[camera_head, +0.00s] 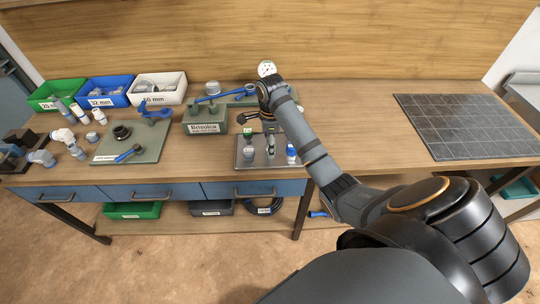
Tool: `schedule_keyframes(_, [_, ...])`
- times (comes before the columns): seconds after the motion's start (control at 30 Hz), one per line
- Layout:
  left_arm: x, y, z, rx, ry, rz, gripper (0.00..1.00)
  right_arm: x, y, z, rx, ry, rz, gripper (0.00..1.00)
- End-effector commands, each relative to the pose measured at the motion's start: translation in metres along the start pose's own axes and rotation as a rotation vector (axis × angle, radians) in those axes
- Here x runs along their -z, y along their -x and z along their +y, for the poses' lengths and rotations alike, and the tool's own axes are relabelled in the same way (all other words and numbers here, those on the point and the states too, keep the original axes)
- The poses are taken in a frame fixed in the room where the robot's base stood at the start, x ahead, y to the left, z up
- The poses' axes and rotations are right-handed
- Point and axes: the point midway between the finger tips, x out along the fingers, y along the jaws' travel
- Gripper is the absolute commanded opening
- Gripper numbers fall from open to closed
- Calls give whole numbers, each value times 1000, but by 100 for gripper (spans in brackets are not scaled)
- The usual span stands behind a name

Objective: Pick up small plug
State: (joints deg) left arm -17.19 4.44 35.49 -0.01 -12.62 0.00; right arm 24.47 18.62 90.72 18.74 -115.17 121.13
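Small fittings stand on a dark grey tray (243,163) near the bench's front edge. A green-topped piece (248,134) is at the tray's left. A blue and white piece (291,153) is at its right. Another pale piece (249,151) is at the front left. I cannot tell which one is the small plug. My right arm comes in from the right, with my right gripper (257,119) just above the back of the tray. Its fingers are small and partly hidden, so their opening is unclear. My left gripper is not in view.
Green (68,89), blue (117,83) and white (168,79) bins stand at the back left. A board (143,148) holds black and blue parts. A dark gridded mat (470,125) lies clear at right.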

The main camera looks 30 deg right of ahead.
Motion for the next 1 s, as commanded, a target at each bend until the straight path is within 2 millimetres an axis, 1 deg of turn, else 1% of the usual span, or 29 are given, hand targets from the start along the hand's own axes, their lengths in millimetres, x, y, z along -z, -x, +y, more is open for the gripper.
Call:
schedule_keyframes(0.03, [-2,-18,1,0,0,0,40,-1,-18,0,-1,0,0,54])
schedule_keyframes(0.13, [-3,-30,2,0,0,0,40,-2,-34,-1,-1,-1,1,54])
schedule_keyframes(0.2, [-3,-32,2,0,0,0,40,-2,-38,-1,1,0,1,54])
schedule_keyframes(0.4, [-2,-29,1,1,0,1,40,-2,-36,-1,1,0,0,54])
schedule_keyframes(0.7, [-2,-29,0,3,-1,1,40,-2,-36,-1,1,0,0,14])
schedule_keyframes(0.73, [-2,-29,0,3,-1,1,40,-2,-36,-1,1,0,0,10])
schedule_keyframes(1.0, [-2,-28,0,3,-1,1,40,-2,-35,-1,0,0,0,10])
